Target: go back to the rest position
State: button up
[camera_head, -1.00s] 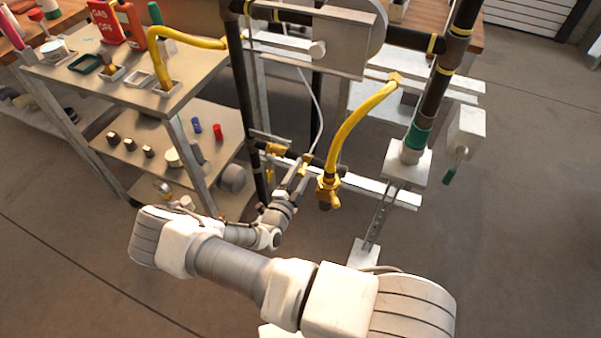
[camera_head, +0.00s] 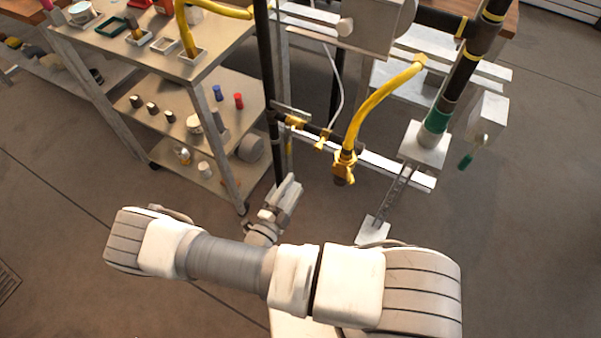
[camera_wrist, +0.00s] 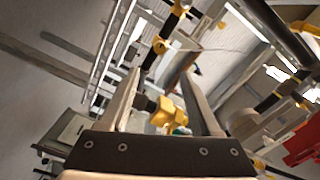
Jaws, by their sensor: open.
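My gripper (camera_head: 291,190) is out in front of the pipe frame, low and near the middle of the head view. In the wrist view its two fingers (camera_wrist: 170,92) stand apart with nothing held between them. A yellow fitting (camera_wrist: 168,112) shows beyond the gap between the fingers. In the head view the yellow hose (camera_head: 378,100) hangs from the rig and ends in a brass-coloured fitting (camera_head: 344,168), to the right of my gripper and apart from it. My arm is folded across the bottom of the head view.
A metal shelf cart (camera_head: 185,60) with small parts stands at the left. The black pipe frame (camera_head: 268,90) and a white horizontal rail (camera_head: 390,168) stand behind my gripper. A white valve box (camera_head: 486,122) is at the right. Bare floor (camera_head: 520,250) lies at the lower right.

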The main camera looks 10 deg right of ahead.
jog(key=shift+s+a, duration=0.3)
jog(key=shift+s, duration=0.15)
dwell(0.3)
